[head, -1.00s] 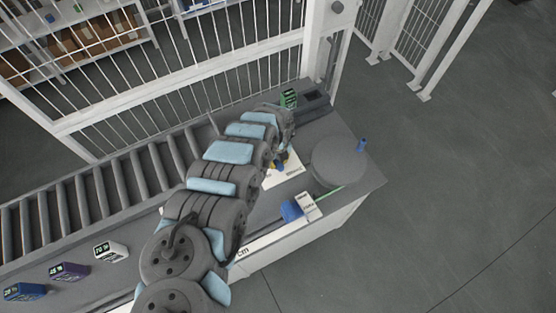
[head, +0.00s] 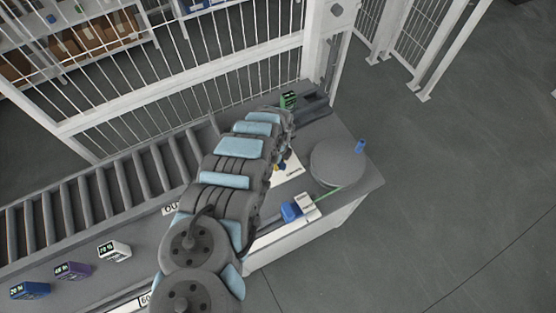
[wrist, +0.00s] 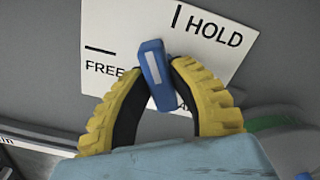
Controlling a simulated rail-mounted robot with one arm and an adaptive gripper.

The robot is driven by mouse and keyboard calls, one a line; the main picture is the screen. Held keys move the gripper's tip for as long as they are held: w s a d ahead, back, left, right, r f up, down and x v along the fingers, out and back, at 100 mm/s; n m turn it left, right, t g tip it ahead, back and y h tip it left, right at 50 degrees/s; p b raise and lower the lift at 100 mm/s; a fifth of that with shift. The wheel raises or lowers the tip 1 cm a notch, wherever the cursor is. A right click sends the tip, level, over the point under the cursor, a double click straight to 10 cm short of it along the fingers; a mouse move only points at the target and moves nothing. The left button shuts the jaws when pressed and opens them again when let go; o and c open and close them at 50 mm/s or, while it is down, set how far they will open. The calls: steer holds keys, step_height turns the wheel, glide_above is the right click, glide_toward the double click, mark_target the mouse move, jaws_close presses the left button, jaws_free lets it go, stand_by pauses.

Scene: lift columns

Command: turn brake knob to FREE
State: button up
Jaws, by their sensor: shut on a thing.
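The brake knob (wrist: 152,62) is a blue bar with a white stripe, in the middle of the wrist view. It stands over a white label plate (wrist: 215,70) marked HOLD at upper right and FREE at left. The knob's upper end points up and slightly left, between the two marks. My gripper (wrist: 158,70) is shut on the knob, with one yellow finger on each side. The plate's lower part is hidden by my fingers and wrist. In the head view, my arm hides most of the gripper, and the plate (head: 290,172) shows beside it.
A grey round disc (head: 338,164) and a blue block (head: 290,211) are to the right on the bench. A green-faced box (head: 288,99) stands behind the gripper. Fence bars (head: 200,70) run behind the rollers. Several small boxes (head: 72,270) sit at lower left.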

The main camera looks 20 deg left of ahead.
stand_by(0.3)
steer(key=n+p, duration=0.1)
steer(key=n, duration=0.4)
steer(key=shift+r+p, duration=0.1)
steer(key=shift+p, duration=0.25)
steer(key=shift+n, duration=0.8)
steer(key=n+p, duration=0.1)
steer(key=n, duration=0.2)
steer(key=shift+d, duration=0.1)
steer(key=shift+n, duration=1.1)
steer(key=o, duration=1)
